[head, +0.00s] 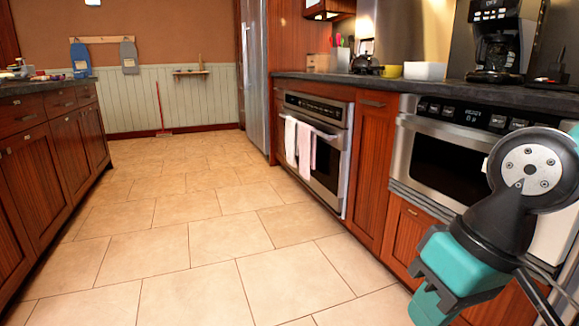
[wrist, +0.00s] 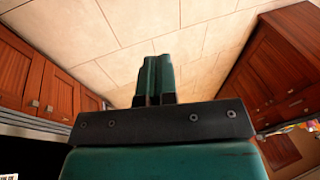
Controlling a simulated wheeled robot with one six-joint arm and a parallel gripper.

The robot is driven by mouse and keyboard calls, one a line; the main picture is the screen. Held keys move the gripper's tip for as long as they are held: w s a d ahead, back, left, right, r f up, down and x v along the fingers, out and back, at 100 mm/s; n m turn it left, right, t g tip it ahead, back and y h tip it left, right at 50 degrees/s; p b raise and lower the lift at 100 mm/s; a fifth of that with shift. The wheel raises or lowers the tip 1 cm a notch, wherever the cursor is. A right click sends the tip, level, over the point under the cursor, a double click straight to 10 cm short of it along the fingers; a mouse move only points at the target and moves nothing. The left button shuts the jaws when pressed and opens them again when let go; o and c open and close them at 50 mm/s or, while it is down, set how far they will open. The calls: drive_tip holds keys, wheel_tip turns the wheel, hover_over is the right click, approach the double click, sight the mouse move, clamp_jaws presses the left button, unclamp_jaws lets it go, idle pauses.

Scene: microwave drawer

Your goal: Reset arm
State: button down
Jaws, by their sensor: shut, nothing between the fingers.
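My gripper (wrist: 154,75) points out over the tiled floor in the wrist view, its two teal fingers together with nothing between them. In the head view my arm is folded at the lower right, with the teal gripper (head: 432,303) low at the picture's bottom edge. The microwave drawer (head: 445,163) is built in under the right counter, just behind my arm. It has a dark glass front and a lit control strip. My arm hides its right part, so I cannot tell there whether it is fully closed.
An oven (head: 316,150) with two towels on its handle stands farther along the right cabinets. The counter (head: 400,84) above holds a coffee maker (head: 497,45) and a white box (head: 425,71). An island (head: 50,145) stands at left. The tiled floor (head: 200,215) between is clear.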

drive_tip(key=s+n, duration=0.3)
drive_tip(key=s, duration=0.2)
wheel_tip(320, 180, up, 38)
drive_tip(key=p, duration=3.8)
drive_tip(key=shift+w+a+g, duration=0.25)
drive_tip(key=shift+a+g, duration=0.05)
drive_tip(key=shift+g, duration=0.1)
drive_tip(key=shift+r, duration=0.1)
